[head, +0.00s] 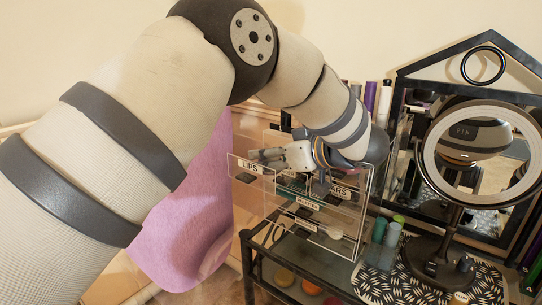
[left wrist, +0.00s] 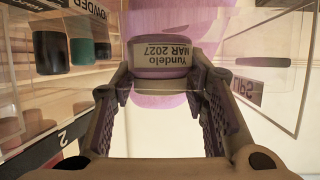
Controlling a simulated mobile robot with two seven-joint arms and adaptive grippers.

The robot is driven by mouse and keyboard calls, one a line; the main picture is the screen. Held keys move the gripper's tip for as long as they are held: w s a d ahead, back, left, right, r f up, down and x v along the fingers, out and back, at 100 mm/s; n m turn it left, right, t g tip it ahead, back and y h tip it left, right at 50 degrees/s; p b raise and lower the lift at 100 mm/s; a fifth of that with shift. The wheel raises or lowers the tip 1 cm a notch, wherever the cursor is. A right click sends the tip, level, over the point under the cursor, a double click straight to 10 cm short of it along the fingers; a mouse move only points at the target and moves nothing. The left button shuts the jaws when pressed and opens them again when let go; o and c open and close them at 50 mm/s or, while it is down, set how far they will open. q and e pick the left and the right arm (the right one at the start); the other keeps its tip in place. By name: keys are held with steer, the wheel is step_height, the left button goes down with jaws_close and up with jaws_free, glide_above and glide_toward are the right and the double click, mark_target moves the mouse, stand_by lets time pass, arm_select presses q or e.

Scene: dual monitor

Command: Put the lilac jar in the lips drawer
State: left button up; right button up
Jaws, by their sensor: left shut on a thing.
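My left gripper (head: 268,155) is just above the clear organizer in the head view, close behind the clear front panel labelled LIPS (head: 250,167). In the left wrist view, its fingers (left wrist: 160,85) are shut on the lilac jar (left wrist: 158,72), which bears a pale label with upside-down print. The jar cannot be made out in the head view. The LIPS panel also shows at the right of the left wrist view (left wrist: 262,85). I cannot tell whether the jar is inside the drawer's walls. My right gripper is not in view.
The clear organizer (head: 345,240) has other labelled drawer fronts and stands on a dark-framed table (head: 262,262). A round ring mirror (head: 432,160) stands right of it, beside green containers (head: 379,230). Dark and green pots (left wrist: 82,50) show at the left of the wrist view. A lilac cloth (head: 190,225) is at left.

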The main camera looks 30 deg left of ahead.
arm_select(q)
steer(key=o, duration=0.8)
steer(key=shift+f, duration=0.15)
steer(key=shift+o, duration=0.2)
steer(key=shift+d+r, duration=0.25)
steer(key=v, duration=1.1)
steer(key=shift+d+r, duration=0.2)
steer(key=shift+s, duration=0.1)
